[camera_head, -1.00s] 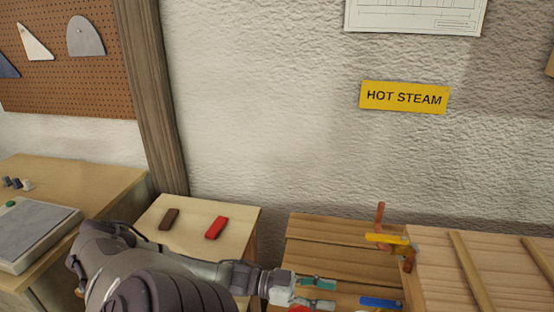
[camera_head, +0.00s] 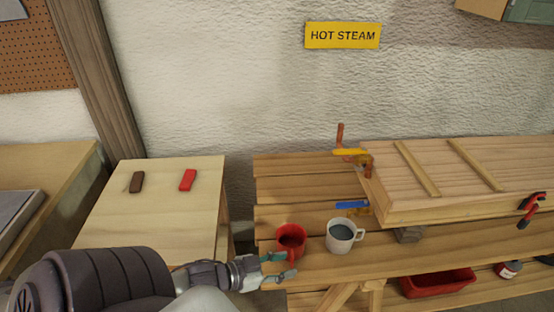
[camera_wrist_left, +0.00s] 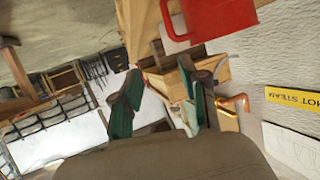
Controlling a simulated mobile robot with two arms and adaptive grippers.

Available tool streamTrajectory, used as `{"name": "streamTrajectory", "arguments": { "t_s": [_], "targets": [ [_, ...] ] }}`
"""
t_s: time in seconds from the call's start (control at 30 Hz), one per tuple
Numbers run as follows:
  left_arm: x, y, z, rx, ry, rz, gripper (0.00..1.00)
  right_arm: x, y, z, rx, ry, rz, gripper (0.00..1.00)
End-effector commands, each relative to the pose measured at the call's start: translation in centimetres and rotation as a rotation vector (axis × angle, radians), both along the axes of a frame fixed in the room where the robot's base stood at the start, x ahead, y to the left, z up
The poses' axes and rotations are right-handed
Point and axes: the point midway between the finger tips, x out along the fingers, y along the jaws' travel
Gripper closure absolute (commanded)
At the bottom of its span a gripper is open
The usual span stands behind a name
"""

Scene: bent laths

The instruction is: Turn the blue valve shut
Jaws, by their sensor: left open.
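The blue valve handle (camera_head: 351,204) is a short flat bar lying left to right at the left end of a wooden box on the bench. A yellow handle (camera_head: 350,152) sits behind it, beside a copper pipe (camera_head: 340,135). My left gripper (camera_head: 280,266) is open at the bench's left front, below and left of the blue handle and clearly apart from it. In the left wrist view its fingers (camera_wrist_left: 165,105) are spread with nothing held. The copper pipe (camera_wrist_left: 235,102) shows beyond them; I cannot make out the blue handle there. My right gripper is not in view.
A red mug (camera_head: 291,238) stands right by my left gripper; it also shows in the wrist view (camera_wrist_left: 215,15). A white mug (camera_head: 341,235) with dark liquid stands in front of the blue handle. The wooden box (camera_head: 440,190) fills the bench's right. A red tray (camera_head: 438,283) sits below.

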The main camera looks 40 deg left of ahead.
Motion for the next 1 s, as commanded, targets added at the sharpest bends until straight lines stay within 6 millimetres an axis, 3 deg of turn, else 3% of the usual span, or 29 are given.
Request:
{"name": "streamTrajectory", "arguments": {
  "t_s": [0.5, 1.0],
  "targets": [
    [-2.3, -4.2, -2.8, 0.135, 0.321, 0.183, 0.56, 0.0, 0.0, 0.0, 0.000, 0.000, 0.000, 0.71],
    [-3.6, -5.1, -3.2, 0.168, 0.422, 0.212, 0.56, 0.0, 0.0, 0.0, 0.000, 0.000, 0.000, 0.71]
  ]
}}
